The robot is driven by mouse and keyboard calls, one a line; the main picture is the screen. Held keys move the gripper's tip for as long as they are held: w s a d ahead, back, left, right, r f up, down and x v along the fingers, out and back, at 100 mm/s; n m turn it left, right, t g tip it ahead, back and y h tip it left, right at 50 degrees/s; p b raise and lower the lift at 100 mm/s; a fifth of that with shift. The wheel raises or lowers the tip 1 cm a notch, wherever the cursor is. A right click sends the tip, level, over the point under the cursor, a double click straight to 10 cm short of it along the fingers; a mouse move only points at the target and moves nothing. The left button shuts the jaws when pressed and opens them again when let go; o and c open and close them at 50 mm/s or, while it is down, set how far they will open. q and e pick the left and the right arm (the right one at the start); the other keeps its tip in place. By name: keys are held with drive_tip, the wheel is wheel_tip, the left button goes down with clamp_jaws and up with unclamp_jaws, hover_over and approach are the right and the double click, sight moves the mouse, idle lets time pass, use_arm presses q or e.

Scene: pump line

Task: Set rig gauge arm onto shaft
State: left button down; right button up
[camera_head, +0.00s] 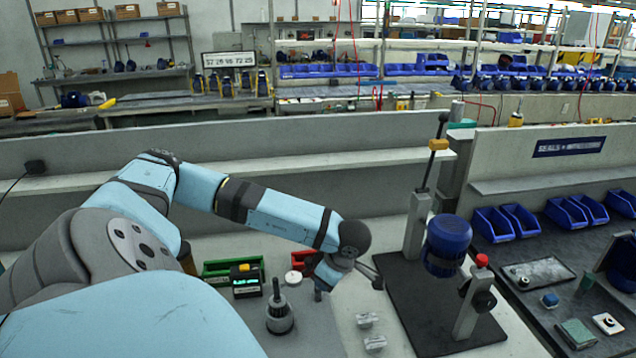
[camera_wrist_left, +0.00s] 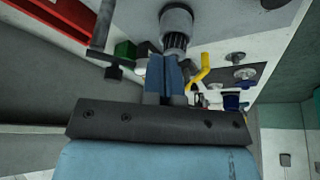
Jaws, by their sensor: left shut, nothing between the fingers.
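My left gripper (camera_head: 322,286) is low over the grey bench in the head view, right of a grey round stand with an upright dark shaft (camera_head: 279,312). In the left wrist view its two fingers (camera_wrist_left: 165,68) are together and empty. A grey cylinder with a ribbed neck (camera_wrist_left: 177,22) lies just beyond the fingertips. I cannot tell which part is the gauge arm. My right gripper is out of view.
A green bin (camera_head: 232,266), a small device with a lit display (camera_head: 245,280) and a red bin (camera_head: 304,260) lie behind my gripper. Small metal blocks (camera_head: 370,330) lie near the base plate. A post with a red knob (camera_head: 482,261) stands at the plate's right. Blue bins (camera_head: 492,224) line the right bench.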

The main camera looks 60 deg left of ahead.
use_arm(q)
drive_tip(key=v, duration=0.7)
drive_tip(key=shift+a+r+b, duration=0.2)
drive_tip(key=shift+b, duration=0.2)
